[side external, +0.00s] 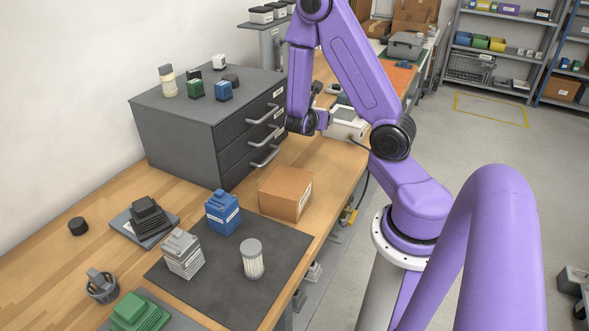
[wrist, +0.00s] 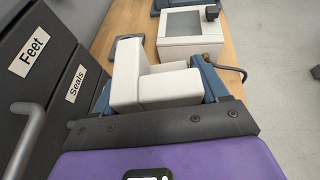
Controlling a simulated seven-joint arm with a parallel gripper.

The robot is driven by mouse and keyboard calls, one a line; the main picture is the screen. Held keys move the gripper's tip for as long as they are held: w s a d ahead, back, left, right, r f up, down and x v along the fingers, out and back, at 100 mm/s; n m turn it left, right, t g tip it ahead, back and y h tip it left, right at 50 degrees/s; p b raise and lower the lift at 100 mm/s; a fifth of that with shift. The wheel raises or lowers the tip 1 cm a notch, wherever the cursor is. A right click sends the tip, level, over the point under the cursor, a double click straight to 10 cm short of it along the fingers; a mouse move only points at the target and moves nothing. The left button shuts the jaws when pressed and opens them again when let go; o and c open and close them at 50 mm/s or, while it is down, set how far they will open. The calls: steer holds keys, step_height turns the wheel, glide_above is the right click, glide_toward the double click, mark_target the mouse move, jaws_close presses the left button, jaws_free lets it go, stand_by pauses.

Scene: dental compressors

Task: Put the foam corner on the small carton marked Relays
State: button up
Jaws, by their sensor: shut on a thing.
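A white L-shaped foam corner (wrist: 126,76) sits between the blue fingers of my gripper (wrist: 158,88) in the wrist view. My gripper is shut on it, one finger on each side. In the side view my gripper (side external: 318,119) is beside the front of the grey drawer cabinet, behind the arm, and I cannot make out the foam corner there. A small brown carton (side external: 284,190) stands on the bench in front of the cabinet, at the edge of a dark mat. It has a white label too small to read. The top of the carton is bare.
The grey drawer cabinet (side external: 171,125) has protruding handles; labels "Feet" and "Seals" show in the wrist view. A white device with a screen (wrist: 189,46) stands beyond my gripper. A blue block (side external: 222,213), a grey block (side external: 183,256) and a lidded jar (side external: 252,261) stand near the carton.

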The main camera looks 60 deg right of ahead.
steer(key=w+a+r, duration=0.1)
steer(key=a+r, duration=0.2)
steer(key=a, duration=0.8)
steer(key=m+g, duration=0.2)
glide_above(287, 181)
steer(key=shift+f, duration=3.5)
steer(key=shift+f, duration=0.1)
steer(key=o, duration=1)
